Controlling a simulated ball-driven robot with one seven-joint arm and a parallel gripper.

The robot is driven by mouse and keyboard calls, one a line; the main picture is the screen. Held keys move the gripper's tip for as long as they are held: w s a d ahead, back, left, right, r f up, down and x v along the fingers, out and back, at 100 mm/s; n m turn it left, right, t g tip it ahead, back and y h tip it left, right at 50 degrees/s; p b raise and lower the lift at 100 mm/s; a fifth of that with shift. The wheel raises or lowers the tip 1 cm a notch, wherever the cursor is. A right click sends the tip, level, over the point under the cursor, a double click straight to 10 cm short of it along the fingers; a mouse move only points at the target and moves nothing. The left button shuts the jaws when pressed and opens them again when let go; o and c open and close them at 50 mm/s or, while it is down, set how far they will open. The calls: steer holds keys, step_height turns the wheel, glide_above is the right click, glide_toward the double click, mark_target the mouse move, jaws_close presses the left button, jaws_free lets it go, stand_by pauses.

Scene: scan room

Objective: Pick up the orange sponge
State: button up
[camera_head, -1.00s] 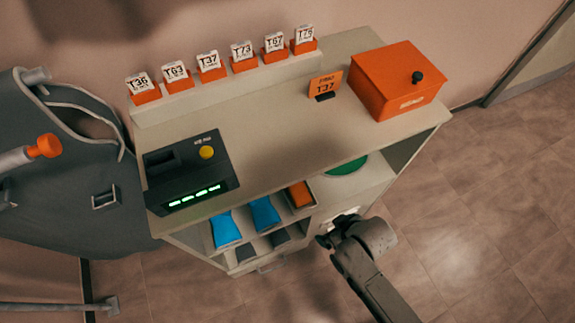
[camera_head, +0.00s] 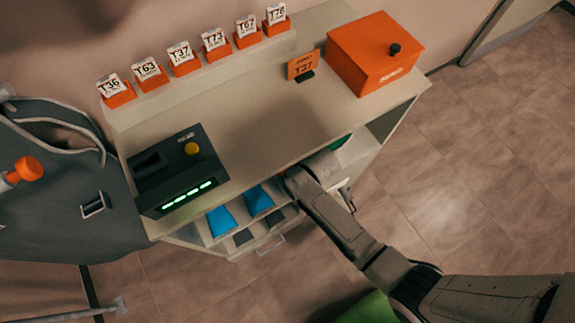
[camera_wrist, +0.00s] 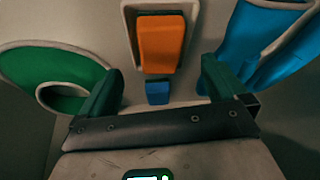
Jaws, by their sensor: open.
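The orange sponge (camera_wrist: 160,42) lies in a pale shallow tray (camera_wrist: 131,20) at the top middle of the wrist view. My gripper (camera_wrist: 160,85) is open, with dark green fingers left and right of a small blue patch (camera_wrist: 157,92) just below the tray. The sponge is ahead of the fingers, in line with the gap, and nothing is between them in a grip. In the head view my arm reaches to the front of the shelf under the counter and hides the sponge and the fingertips.
Blue cloths (camera_head: 221,220) lie left of the sponge's spot on the shelf; one shows at right in the wrist view (camera_wrist: 262,35). A green round item (camera_wrist: 50,75) is on the other side. The counter (camera_head: 262,130) overhangs the shelf and carries a black device (camera_head: 176,172) and an orange box (camera_head: 372,52).

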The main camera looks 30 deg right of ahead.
steer(key=shift+b+x, duration=0.45)
steer(key=shift+x, duration=2.15)
steer(key=shift+w, duration=0.1)
steer(key=shift+c, duration=0.5)
steer(key=c, duration=1)
steer(key=shift+r, duration=0.2)
steer(key=shift+r, duration=0.55)
step_height(320, 180, up, 2)
steer(key=shift+r, duration=0.1)
steer(key=s+d, duration=0.1)
steer(key=s, duration=0.5)
steer(key=s+d+b, duration=0.1)
steer(key=s, duration=0.5)
steer(key=s+d, duration=0.1)
steer(key=s, duration=0.4)
steer(key=shift+s+d, duration=0.2)
steer(key=shift+s, duration=0.2)
